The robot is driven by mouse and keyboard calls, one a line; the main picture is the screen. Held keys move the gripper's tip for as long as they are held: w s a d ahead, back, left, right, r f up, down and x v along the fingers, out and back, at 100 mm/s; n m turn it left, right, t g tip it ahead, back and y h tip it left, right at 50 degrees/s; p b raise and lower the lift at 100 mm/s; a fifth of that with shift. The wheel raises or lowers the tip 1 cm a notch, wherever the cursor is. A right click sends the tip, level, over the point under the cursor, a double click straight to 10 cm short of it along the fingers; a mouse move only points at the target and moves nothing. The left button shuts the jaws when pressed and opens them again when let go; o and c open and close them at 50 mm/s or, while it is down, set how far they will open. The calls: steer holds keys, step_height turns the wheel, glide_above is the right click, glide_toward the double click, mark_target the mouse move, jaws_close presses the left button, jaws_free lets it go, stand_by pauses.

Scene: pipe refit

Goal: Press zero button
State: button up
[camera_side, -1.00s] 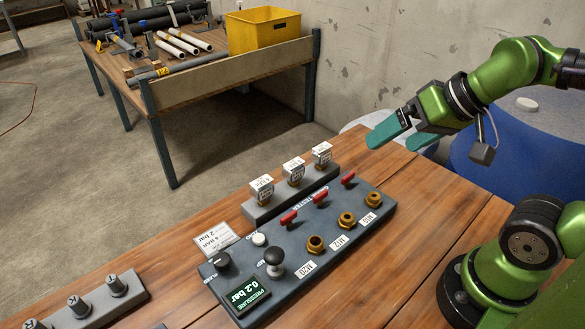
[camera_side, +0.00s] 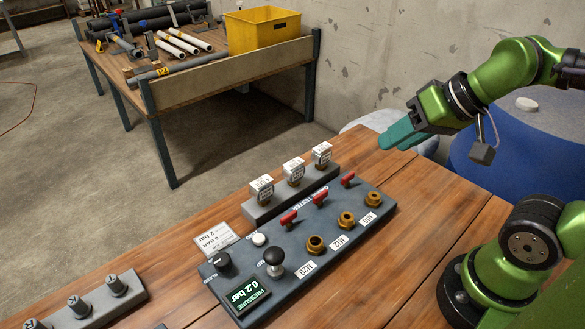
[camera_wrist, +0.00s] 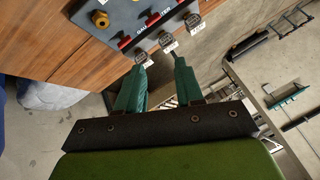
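The grey test panel (camera_side: 333,254) lies on the wooden bench. The display (camera_side: 247,294) reads 0.2 bar. My gripper (camera_side: 386,143) is in the air beyond the panel's right end, well away from the button. In the wrist view my gripper (camera_wrist: 161,60) shows its two teal fingers with a gap and nothing between them. The white button is out of the wrist view.
Red-handled valves (camera_side: 320,198), brass ports (camera_side: 345,221) and a black ball-topped lever (camera_side: 274,260) rise from the panel. Tagged fittings (camera_side: 294,170) stand in a rack behind it. A sign (camera_side: 215,238) and tool block (camera_side: 92,303) are left. Bench right of the panel is clear.

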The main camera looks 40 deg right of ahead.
jaws_close()
stand_by(1.1)
